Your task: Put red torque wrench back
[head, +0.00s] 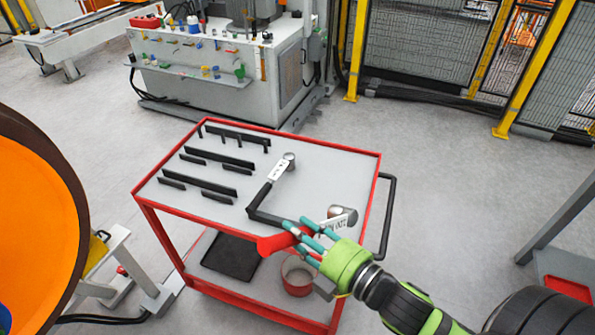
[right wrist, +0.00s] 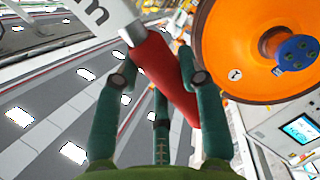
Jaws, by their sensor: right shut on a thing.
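The red torque wrench has a red handle (head: 274,243), a white labelled shaft and a silver head (head: 343,212). My right gripper (head: 307,234), with green-teal fingers, is shut on it near the handle, above the front right part of the red-edged cart (head: 320,162). In the right wrist view the red handle (right wrist: 165,78) lies between the fingers, with the white shaft beyond it. I cannot tell the exact gap between wrench and cart top. My left gripper is not in view.
A second wrench (head: 277,172) with a black handle lies on the cart. Several black holders (head: 220,157) stand on its left half. A black handlebar (head: 388,215) is at its right. A large orange wheel (head: 35,225) is at the left, and a grey bench (head: 215,85) stands behind.

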